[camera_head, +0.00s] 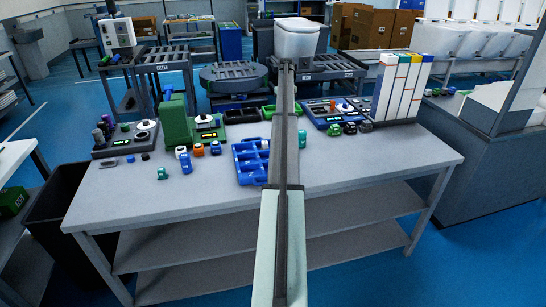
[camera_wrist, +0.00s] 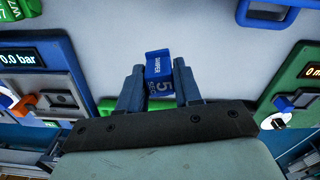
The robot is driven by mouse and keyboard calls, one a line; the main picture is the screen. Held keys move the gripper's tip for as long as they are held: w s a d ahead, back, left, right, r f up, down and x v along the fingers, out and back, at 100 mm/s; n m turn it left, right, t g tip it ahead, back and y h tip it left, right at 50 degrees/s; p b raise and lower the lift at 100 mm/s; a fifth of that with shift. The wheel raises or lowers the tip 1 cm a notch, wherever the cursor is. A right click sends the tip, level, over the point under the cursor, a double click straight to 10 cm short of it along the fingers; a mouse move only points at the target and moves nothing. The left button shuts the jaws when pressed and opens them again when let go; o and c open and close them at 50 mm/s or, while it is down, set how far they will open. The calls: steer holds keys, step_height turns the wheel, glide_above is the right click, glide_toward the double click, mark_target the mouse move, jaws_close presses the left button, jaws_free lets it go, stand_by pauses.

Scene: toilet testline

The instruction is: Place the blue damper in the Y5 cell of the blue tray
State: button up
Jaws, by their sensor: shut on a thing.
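In the wrist view my gripper (camera_wrist: 159,67) is shut on the blue damper (camera_wrist: 157,64), which sits between the two fingers with its "DAMPER 5 SEC" label toward the camera. The blue tray (camera_head: 240,172) lies on the grey table in the head view, just left of my arm, with part of it hidden behind the arm. Several blue pieces show in it. I cannot read its cell labels, so the Y5 cell cannot be told. My gripper and the held damper cannot be made out in the head view.
Small green, white, orange and blue parts (camera_head: 186,164) stand left of the tray. A green station (camera_head: 176,125) and dark test panels (camera_head: 125,139) are behind them. Colored upright boxes (camera_head: 401,87) stand at right. The front right tabletop is clear.

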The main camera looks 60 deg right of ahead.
steer(key=s+a+m, duration=0.1)
steer(key=s+a, duration=0.2)
steer(key=a, duration=0.9)
steer(key=s+a+m, duration=0.2)
steer(key=a, duration=0.9)
steer(key=shift+f, duration=5.25)
steer(key=shift+f, duration=0.15)
steer(key=o, duration=1)
step_height(320, 180, up, 12)
steer(key=shift+s+r, duration=0.1)
steer(key=shift+r, duration=0.05)
